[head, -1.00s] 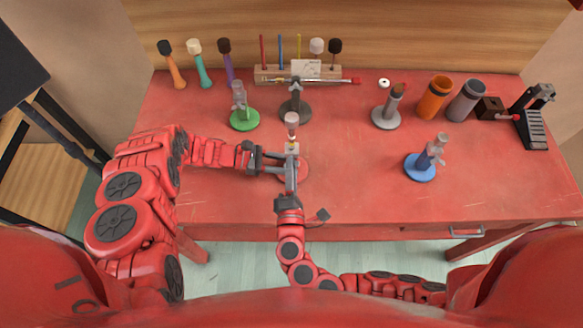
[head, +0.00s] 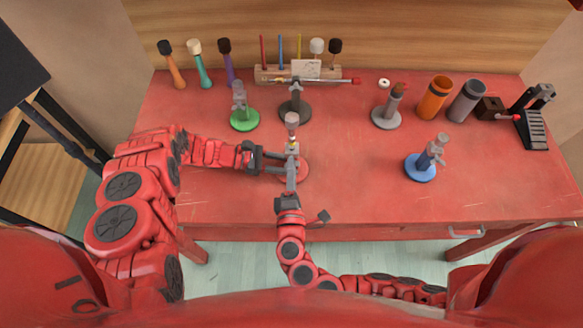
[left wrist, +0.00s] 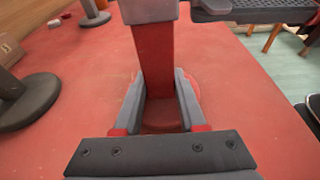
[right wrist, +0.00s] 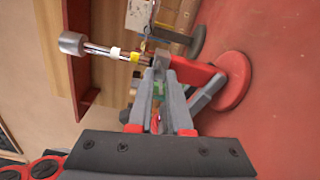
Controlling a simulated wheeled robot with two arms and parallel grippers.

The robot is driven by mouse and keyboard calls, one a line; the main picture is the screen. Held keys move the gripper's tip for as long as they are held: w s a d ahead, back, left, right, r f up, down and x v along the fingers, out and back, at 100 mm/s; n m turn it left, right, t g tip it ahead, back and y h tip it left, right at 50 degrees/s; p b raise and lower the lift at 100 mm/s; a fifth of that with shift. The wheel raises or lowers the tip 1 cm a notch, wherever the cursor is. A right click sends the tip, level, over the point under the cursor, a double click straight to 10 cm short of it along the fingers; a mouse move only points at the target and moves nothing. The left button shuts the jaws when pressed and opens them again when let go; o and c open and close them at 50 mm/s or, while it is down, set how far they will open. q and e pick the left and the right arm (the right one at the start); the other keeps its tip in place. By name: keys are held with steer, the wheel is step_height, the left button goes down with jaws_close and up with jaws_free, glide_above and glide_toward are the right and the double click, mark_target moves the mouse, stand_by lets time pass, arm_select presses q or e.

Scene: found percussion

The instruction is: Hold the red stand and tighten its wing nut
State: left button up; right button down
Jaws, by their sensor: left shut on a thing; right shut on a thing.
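The red stand (head: 303,168) is upright near the table's front edge; its red post (left wrist: 155,55) and round base (right wrist: 236,80) show in the wrist views. A rod with a grey head (head: 291,118) and white and yellow bands (right wrist: 125,54) sits at its top. My left gripper (head: 280,160) comes in from the left and is shut on the post, above the base. My right gripper (head: 291,155) reaches from the front and is shut at the top of the stand, on the wing nut. The nut itself is hidden between the fingertips (right wrist: 163,75).
A green stand (head: 244,120) and a dark stand (head: 295,112) are behind. A grey stand (head: 386,119) and a blue stand (head: 420,168) are to the right, with orange and grey cups (head: 434,98) beyond. A mallet rack (head: 270,75) lines the back. The front right is bare.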

stand_by(0.4)
steer(key=c, duration=1)
jaws_free()
steer(key=shift+s, duration=6)
steer(key=shift+o, duration=0.4)
